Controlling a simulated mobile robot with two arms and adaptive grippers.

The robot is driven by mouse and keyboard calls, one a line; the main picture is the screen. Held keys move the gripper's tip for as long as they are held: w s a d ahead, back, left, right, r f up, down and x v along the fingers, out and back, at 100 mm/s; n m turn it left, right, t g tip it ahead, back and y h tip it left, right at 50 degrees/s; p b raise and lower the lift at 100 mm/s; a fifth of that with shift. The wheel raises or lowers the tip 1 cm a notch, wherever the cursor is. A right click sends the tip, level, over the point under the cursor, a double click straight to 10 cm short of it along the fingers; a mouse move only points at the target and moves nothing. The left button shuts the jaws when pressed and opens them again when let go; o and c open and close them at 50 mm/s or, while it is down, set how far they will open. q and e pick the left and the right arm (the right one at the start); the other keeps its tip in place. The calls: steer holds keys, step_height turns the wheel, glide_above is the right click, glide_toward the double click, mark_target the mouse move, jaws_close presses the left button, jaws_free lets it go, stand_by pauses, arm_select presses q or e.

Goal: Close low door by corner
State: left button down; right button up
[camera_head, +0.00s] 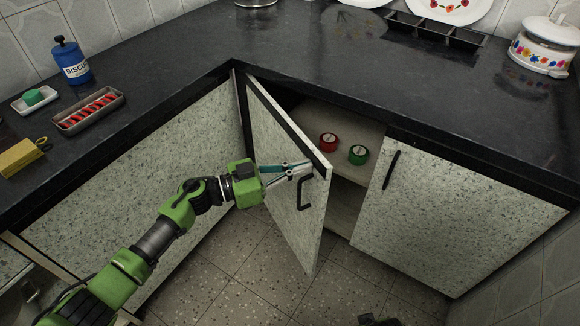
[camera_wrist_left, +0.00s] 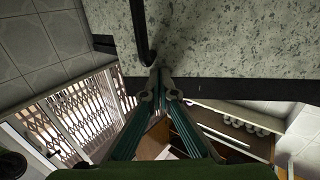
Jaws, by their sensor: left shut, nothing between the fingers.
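The low door (camera_head: 285,170) by the corner stands partly open, a speckled pale panel with a dark frame edge and a black bar handle (camera_head: 303,192). Behind it the cabinet shelf (camera_head: 345,130) shows. My left gripper (camera_head: 309,170) is shut and empty, its fingertips at the outer face of the door near its free edge, just above the handle. In the left wrist view the fingertips (camera_wrist_left: 160,72) are together close to the speckled door panel (camera_wrist_left: 220,40), beside the black handle (camera_wrist_left: 142,35). I cannot tell whether they touch it.
A red tin (camera_head: 328,142) and a green tin (camera_head: 358,155) stand on the shelf inside. The neighbouring door (camera_head: 450,215) on the right is shut. The dark countertop (camera_head: 300,65) lies above. Tiled floor (camera_head: 245,270) is clear below the door.

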arm_select(q)
steer(key=shift+t, duration=0.3)
steer(key=x, duration=0.6)
steer(key=shift+w+d+p, duration=0.15)
steer(key=shift+w+p, duration=0.15)
steer(key=w+d+n+t+y+b, duration=0.2)
steer(key=w+d+n+t, duration=0.2)
steer(key=w+d, duration=0.4)
steer(key=shift+d+t+y, duration=0.4)
steer(key=shift+d+t, duration=0.1)
steer(key=shift+d, duration=0.35)
arm_select(e)
steer(key=r, duration=0.2)
steer(key=w+r, duration=0.1)
steer(key=r, duration=0.2)
steer(key=shift+w, duration=0.15)
arm_select(q)
steer(key=shift+s+a, duration=0.1)
steer(key=shift+a, duration=0.05)
